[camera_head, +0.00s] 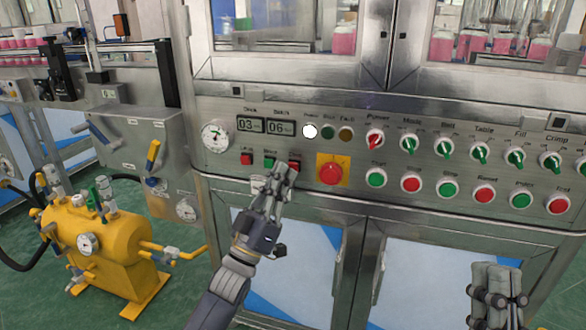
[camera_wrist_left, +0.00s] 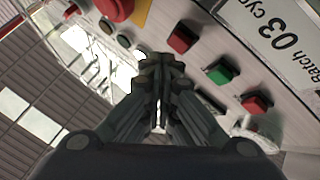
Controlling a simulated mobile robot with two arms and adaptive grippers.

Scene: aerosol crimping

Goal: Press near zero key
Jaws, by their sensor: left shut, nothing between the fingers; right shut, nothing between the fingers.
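A row of three small square keys sits on the steel control panel (camera_head: 270,120) below two displays. They are a left red key (camera_head: 246,158), a middle green key (camera_head: 270,163) and a right red key (camera_head: 293,166). Their small labels are too blurred to read surely. My left gripper (camera_head: 284,170) is shut and empty, its tips at the right red key and partly covering it. In the left wrist view the right red key (camera_wrist_left: 182,38) lies just beyond the fingertips (camera_wrist_left: 160,65); contact cannot be told. My right gripper (camera_head: 497,270) is shut and empty at lower right.
A red emergency button (camera_head: 331,173) on a yellow plate is close right of the left gripper. Rotary switches and round buttons (camera_head: 411,183) line the panel further right. A pressure gauge (camera_head: 215,136) is at the panel's left. A yellow tank (camera_head: 100,250) stands on the floor at left.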

